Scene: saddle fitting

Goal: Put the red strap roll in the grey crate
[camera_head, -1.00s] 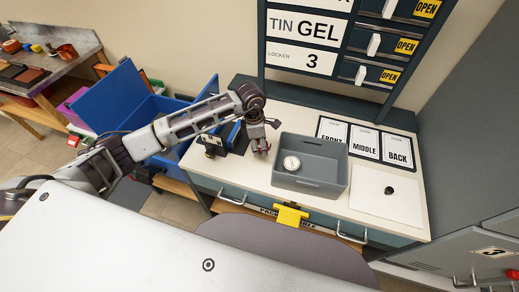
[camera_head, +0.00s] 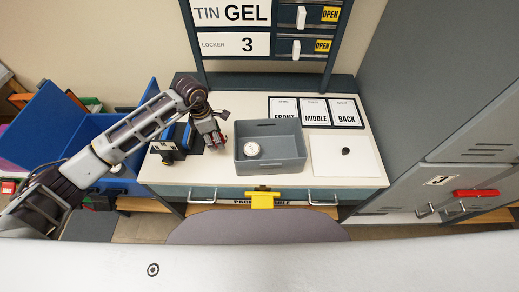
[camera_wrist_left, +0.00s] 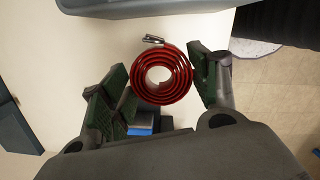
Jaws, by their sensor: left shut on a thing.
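The red strap roll (camera_wrist_left: 163,75) is a flat spiral with a metal buckle at its top in the left wrist view. My left gripper (camera_wrist_left: 160,82) is shut on it, with a green-padded finger on each side. In the head view my left gripper (camera_head: 213,138) is over the white worktop, just left of the grey crate, with a bit of red at its fingers. The grey crate (camera_head: 283,168) is open at the top and holds a round white-faced tin (camera_head: 251,149) at its left side. My right gripper is not in view.
A dark and blue device (camera_head: 174,146) stands left of my gripper on the worktop (camera_head: 205,178). A white board (camera_head: 362,160) with a black knob lies right of the crate. FRONT, MIDDLE and BACK cards (camera_head: 314,113) lie behind. Grey lockers (camera_head: 450,130) stand at the right.

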